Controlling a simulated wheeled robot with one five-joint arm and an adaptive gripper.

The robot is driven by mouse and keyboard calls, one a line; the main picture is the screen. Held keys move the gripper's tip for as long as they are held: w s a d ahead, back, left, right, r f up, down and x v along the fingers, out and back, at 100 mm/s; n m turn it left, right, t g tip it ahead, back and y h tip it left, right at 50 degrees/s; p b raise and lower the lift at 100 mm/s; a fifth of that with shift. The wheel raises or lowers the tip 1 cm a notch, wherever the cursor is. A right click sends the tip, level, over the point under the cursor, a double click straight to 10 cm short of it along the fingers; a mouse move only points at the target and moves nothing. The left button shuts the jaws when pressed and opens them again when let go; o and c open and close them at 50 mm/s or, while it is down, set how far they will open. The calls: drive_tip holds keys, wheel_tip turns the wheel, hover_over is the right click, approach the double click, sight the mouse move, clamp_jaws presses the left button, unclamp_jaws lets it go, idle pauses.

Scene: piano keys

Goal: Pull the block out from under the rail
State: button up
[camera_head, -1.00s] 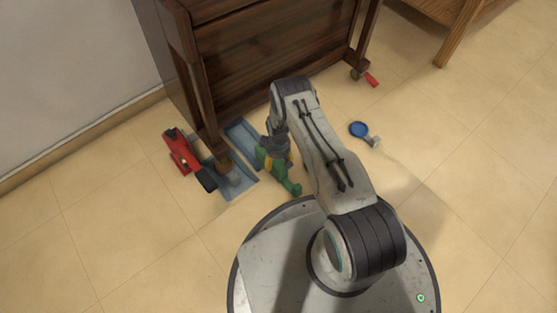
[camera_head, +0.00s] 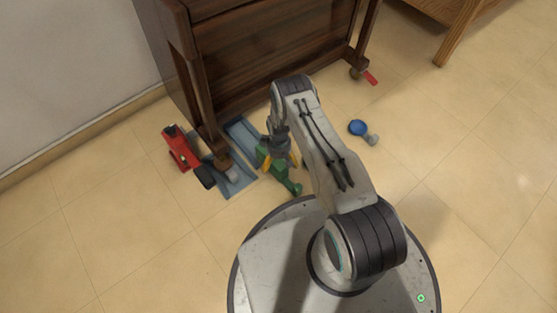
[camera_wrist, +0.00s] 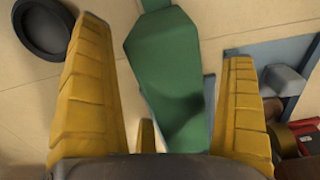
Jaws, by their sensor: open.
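A long green piece (camera_head: 281,172), which seems to be the block, lies on the floor in front of the piano's lower rail (camera_head: 262,103). In the wrist view the green piece (camera_wrist: 165,65) runs between my yellow fingers, with gaps on both sides. My gripper (camera_wrist: 164,42) is open, pointing down over it and holding nothing. In the head view my gripper (camera_head: 281,156) is partly hidden by my arm. I cannot tell whether the piece's far end touches the rail.
Blue-grey plates (camera_head: 240,132) lie by the piano's front leg (camera_head: 213,135). A red tool with a black end (camera_head: 181,148) lies left of that leg. A blue round thing with a grey end (camera_head: 357,127) lies to the right. The floor at far left and right is clear.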

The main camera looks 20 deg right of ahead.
wheel_tip(320, 180, up, 12)
idle(0.9)
drive_tip(key=shift+r, duration=0.1)
idle(0.4)
drive_tip(key=s+r+m+t+p, duration=0.25)
drive_tip(key=r+p, duration=1.65)
drive_tip(key=r, duration=2.7)
drive_tip(key=s+r+p, duration=0.7)
drive_tip(key=s+r, duration=0.1)
drive_tip(key=r, duration=0.4)
drive_tip(key=s+r+m+p, duration=0.1)
drive_tip(key=s+r+p, duration=0.7)
drive_tip(key=r, duration=0.5)
drive_tip(key=s+r+m+p, duration=0.1)
drive_tip(key=s+r+p, duration=0.7)
drive_tip(key=r, duration=0.5)
drive_tip(key=shift+s+t, duration=0.2)
drive_tip(key=shift+t, duration=0.25)
